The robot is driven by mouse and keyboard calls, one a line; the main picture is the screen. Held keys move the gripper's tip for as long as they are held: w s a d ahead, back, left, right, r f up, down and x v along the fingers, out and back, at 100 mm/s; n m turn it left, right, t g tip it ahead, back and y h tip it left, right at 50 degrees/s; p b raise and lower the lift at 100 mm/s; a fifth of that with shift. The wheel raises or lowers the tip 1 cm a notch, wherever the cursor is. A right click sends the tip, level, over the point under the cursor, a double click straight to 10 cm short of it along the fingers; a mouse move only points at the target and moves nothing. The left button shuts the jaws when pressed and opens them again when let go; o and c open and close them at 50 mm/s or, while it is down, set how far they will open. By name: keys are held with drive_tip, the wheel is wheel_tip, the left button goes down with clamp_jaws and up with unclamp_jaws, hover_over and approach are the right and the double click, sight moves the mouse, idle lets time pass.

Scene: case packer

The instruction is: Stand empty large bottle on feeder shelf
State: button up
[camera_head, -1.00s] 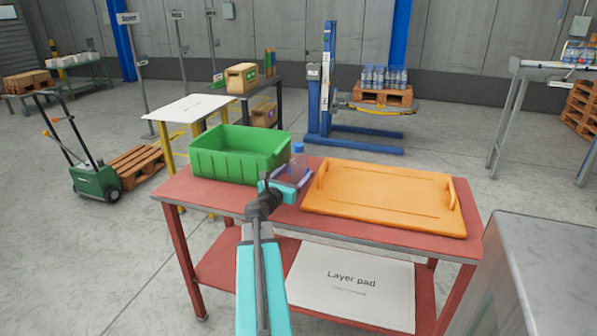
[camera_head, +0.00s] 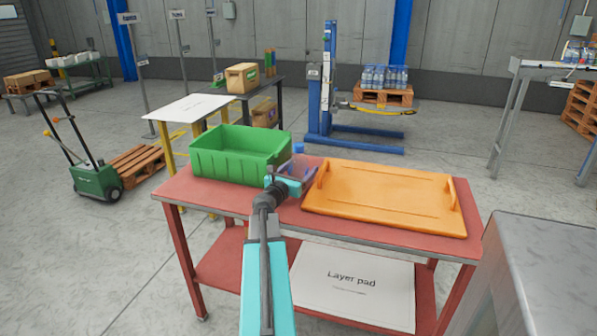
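A clear bottle with a blue cap (camera_head: 298,149) stands upright on the red bench (camera_head: 236,202), between the green crate and the orange tray. My gripper (camera_head: 303,173) is at the bottle, on its near side, and hides much of its lower body. The fingers are small and overlap the clear bottle, so I cannot tell whether they touch it or are closed on it. I cannot identify the feeder shelf with certainty in this view.
The green crate (camera_head: 230,163) is close on the left and the orange tray (camera_head: 385,200) close on the right. A layer pad (camera_head: 350,290) lies on the bench's lower shelf. A grey metal surface (camera_head: 550,260) is at the right front. A blue lifter (camera_head: 328,95) stands behind.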

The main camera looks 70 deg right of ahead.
sight(304, 165)
drive_tip(key=shift+s+d, duration=0.15)
drive_tip(key=shift+d, duration=1.4)
drive_tip(key=c, duration=1.2)
drive_tip(key=shift+r, duration=0.2)
